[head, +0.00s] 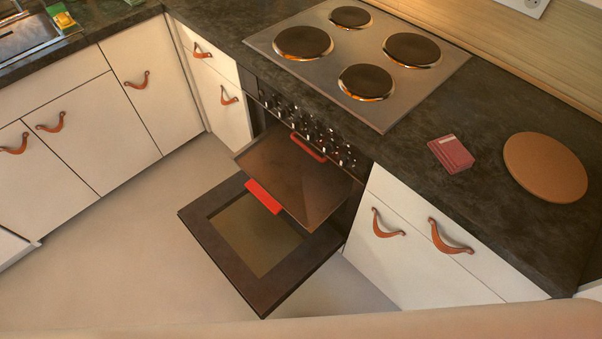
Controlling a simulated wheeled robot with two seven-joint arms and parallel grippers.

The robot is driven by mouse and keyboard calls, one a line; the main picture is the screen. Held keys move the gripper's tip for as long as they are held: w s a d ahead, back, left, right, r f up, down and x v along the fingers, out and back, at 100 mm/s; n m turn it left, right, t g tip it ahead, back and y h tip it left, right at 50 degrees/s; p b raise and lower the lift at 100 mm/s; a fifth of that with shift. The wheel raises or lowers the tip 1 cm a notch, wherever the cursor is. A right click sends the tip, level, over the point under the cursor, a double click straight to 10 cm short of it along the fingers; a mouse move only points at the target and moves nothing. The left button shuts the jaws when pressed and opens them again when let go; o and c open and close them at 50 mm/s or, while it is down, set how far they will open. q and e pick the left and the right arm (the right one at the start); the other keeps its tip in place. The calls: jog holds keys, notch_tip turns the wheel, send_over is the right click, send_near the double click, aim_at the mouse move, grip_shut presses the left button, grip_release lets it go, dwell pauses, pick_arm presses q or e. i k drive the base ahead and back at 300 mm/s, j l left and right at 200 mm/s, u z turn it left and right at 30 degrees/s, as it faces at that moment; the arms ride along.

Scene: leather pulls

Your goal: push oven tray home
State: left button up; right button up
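The oven tray (300,178) is a flat dark brown sheet sticking well out of the oven under the hob. A red grip (263,196) sits on its front left edge. The oven door (215,238) is folded down open below the tray, with a glass pane in its middle. Another red strip (308,147) shows at the oven's top edge, above the back of the tray. The oven's inside is mostly hidden by the tray and the control panel. Neither of my grippers is in the head view.
A hob (358,60) with several plates is set in the dark worktop (425,115). A red packet (451,154) and a round brown board (545,167) lie to its right. White cabinets with leather pulls flank the oven. The floor (150,240) left of the door is clear.

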aim_at(283, 175)
jog(key=i+j+z, duration=0.1)
jog(key=j+z, duration=0.15)
jog(key=j, duration=0.9)
jog(key=j+z, duration=0.25)
jog(key=j, duration=0.9)
